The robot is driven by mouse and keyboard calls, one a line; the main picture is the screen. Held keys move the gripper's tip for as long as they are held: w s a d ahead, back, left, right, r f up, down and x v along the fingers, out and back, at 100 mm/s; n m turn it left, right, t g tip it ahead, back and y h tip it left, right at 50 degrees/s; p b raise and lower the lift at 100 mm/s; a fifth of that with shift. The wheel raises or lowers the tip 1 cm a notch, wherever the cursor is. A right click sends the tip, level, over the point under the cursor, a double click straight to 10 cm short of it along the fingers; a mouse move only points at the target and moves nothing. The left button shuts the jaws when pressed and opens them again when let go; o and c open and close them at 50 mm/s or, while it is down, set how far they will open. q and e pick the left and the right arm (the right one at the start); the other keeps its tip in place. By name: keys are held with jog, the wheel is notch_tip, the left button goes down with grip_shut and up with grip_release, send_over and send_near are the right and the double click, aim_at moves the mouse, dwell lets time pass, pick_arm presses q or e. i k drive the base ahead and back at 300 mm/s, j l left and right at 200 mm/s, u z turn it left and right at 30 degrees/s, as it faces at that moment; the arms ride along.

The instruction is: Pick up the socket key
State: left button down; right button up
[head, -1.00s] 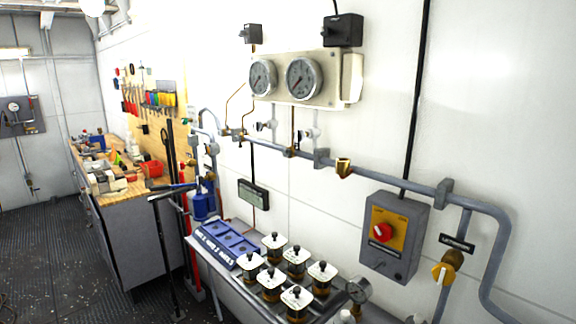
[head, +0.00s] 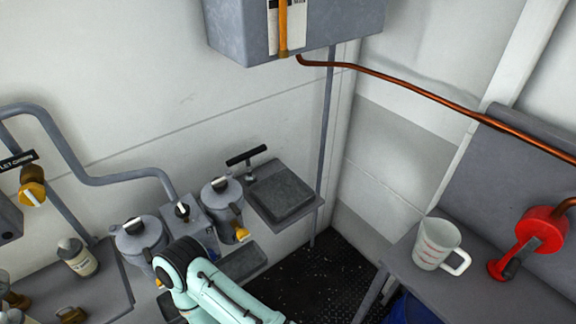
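A T-handled tool with a black crossbar and a grey shaft, which looks like the socket key (head: 247,158), stands upright in the head view. It is at the left back edge of a small grey wall shelf (head: 312,203), beside a dark square pad. Its lower end is partly hidden, so I cannot tell what it stands in. A mint-green link of my own arm with a dark joint shows at the bottom, in front of and below the shelf. Neither of my grippers is in view.
Grey lidded canisters (head: 221,197) with a pipe stand left of the shelf. A grey box (head: 300,25) hangs above it. At right, a measuring jug (head: 438,243) and a red valve-like part (head: 541,230) sit on a grey bench. Dark floor shows between shelf and bench.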

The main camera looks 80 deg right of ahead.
aim_at(250, 178)
jog(key=z, duration=2.4)
